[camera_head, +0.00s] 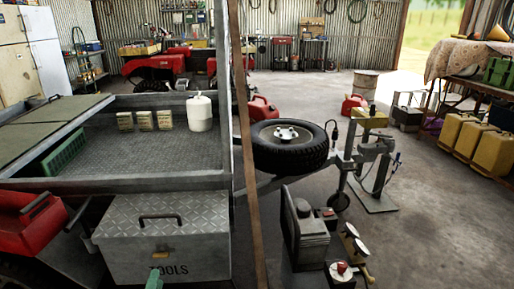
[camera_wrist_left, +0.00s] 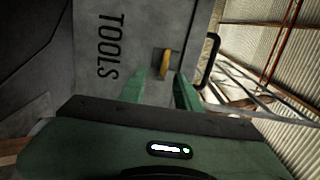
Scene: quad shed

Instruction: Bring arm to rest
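My left gripper (camera_wrist_left: 160,80) shows in the left wrist view with its two green fingers spread apart and nothing held between them. It faces the front of the grey metal toolbox (camera_wrist_left: 100,18) marked TOOLS. The toolbox's yellow latch (camera_wrist_left: 165,63) appears beyond the fingertips; the exact gap cannot be told. In the head view only a green tip of the left gripper (camera_head: 154,280) shows at the bottom edge, in front of the toolbox (camera_head: 162,240). The toolbox lid is down, with a dark handle (camera_head: 160,217) on top. My right gripper is in neither view.
A trailer bed (camera_head: 150,182) stands behind the toolbox, carrying a white jug (camera_head: 200,113) and a green crate (camera_head: 64,154). A spare wheel (camera_head: 288,147) and a motor (camera_head: 305,230) stand right. Open floor lies further right.

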